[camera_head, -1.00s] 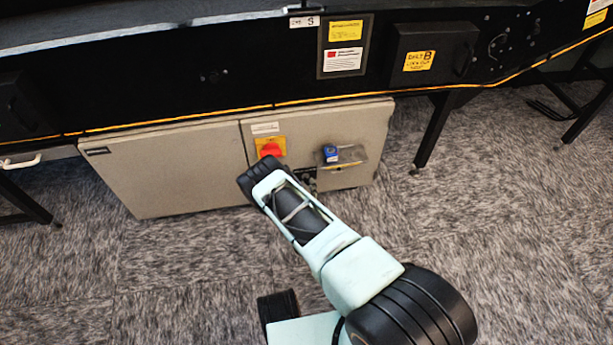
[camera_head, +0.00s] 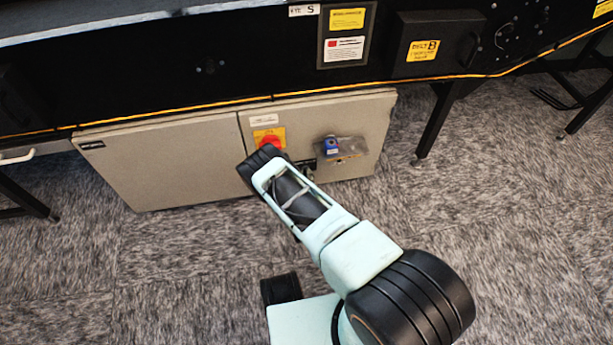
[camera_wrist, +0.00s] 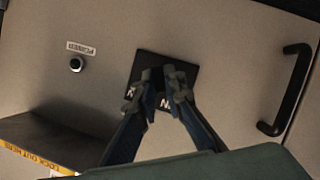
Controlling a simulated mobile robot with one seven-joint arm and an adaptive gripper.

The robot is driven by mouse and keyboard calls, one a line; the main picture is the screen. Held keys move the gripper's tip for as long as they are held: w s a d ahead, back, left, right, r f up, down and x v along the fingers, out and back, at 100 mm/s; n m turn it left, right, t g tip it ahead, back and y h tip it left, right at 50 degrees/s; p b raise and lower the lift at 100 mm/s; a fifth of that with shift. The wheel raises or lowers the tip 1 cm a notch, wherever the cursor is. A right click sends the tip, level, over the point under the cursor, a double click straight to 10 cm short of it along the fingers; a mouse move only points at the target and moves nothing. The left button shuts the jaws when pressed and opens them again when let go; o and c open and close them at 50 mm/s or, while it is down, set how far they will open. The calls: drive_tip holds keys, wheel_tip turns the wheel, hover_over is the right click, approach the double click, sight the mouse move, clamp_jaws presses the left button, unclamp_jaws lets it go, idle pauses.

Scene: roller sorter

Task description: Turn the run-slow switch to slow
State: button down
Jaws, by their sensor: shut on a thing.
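The run-slow switch is on a black square plate (camera_wrist: 150,63) on the grey cabinet door in the wrist view. White letters on the plate are partly covered by my fingers. My gripper (camera_wrist: 163,88) is at the plate, its two fingers closed on the switch's dark knob. The knob is mostly hidden between them, so which way it points cannot be told. In the head view my gripper (camera_head: 262,168) reaches to the cabinet front (camera_head: 160,165), just below the red rotary handle (camera_head: 269,143), and hides most of the switch.
A blue device (camera_head: 332,145) sits on a small ledge right of the red handle. In the wrist view a round button (camera_wrist: 76,64), a black door handle (camera_wrist: 290,90) and a ledge with a yellow lock-out label (camera_wrist: 38,146) surround the plate. Carpet (camera_head: 200,260) in front is clear.

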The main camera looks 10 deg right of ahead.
drive_tip(key=shift+r+y, duration=0.1)
drive_tip(key=shift+y, duration=0.2)
drive_tip(key=shift+d+m+y, duration=0.2)
drive_tip(key=shift+m+y, duration=1.1)
drive_tip(key=shift+m, duration=0.7)
drive_tip(key=shift+d+m+y, duration=0.2)
drive_tip(key=shift+m+y, duration=1.1)
drive_tip(key=shift+m, duration=0.7)
drive_tip(key=shift+w, duration=0.1)
drive_tip(key=c, duration=2)
unclamp_jaws()
drive_tip(key=shift+a+p, duration=0.15)
drive_tip(key=shift+p, duration=0.15)
